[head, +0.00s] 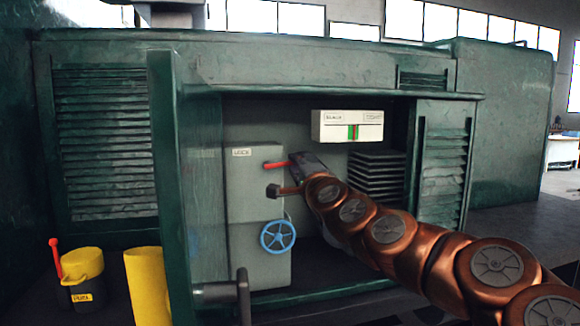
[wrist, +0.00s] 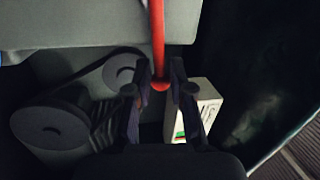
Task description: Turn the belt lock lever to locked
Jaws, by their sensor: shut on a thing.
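The belt lock lever (head: 275,164) is a red bar in the open cabinet, just below a small plate reading LOCK (head: 241,152) on a grey-green panel (head: 255,200). In the head view it lies almost level. My gripper (head: 295,166) is at its right end. In the wrist view the red lever (wrist: 158,40) comes down from the top edge, and its rounded end sits between the two dark fingers of my gripper (wrist: 160,92). The fingers are closed on that end. The lever's pivot is not clear in either view.
A blue handwheel (head: 277,236) sits below the lever. A white box (head: 347,126) with a green mark hangs at upper right. Grey pulleys with a belt (wrist: 52,127) show in the wrist view. An open green door (head: 172,190) stands left. Yellow containers (head: 82,275) stand outside.

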